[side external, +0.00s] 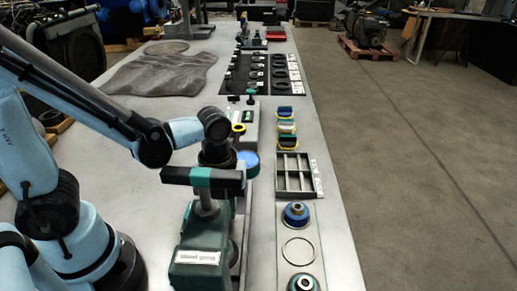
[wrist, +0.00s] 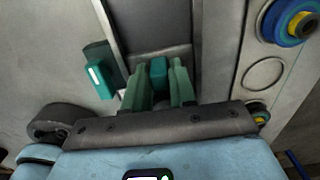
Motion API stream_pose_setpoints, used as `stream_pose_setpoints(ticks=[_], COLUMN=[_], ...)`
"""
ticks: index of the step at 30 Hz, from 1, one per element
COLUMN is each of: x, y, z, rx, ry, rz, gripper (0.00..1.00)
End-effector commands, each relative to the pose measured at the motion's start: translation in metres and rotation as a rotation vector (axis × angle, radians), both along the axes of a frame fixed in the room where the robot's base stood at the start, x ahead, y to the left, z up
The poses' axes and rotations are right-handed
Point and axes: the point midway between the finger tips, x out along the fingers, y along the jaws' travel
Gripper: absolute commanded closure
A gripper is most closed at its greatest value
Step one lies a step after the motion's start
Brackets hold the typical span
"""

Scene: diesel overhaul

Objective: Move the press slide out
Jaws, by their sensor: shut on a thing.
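The green bush press (side external: 203,250) stands at the near edge of the bench in the side view, with a dark and teal bar across its top. My gripper (wrist: 160,85) points down in the wrist view, its two green fingers shut on a small teal block (wrist: 160,67), which looks like the handle of the press slide. The block sits by a grey channel between straight metal edges. In the side view my wrist is just behind the press top, and the fingers and slide are hidden there.
A teal piece with a white mark (wrist: 97,78) lies left of my fingers. Right of the press are a strip with a blue ringed part (side external: 296,213) and an empty ring, and a divided tray (side external: 298,174). A grey cloth (side external: 160,73) lies farther back. The bench's left middle is clear.

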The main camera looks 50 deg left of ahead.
Motion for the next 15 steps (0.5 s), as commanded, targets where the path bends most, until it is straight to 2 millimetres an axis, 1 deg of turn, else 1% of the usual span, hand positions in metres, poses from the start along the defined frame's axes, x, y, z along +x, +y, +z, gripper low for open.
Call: stream_pose_setpoints(ticks=[9, 15], x=[0.015, 0.018], y=[0.014, 0.018], z=[0.0, 0.0], rx=[0.0, 0.0], ry=[-0.001, -0.001], rz=[0.002, 0.001], gripper=[1.0, 1.0])
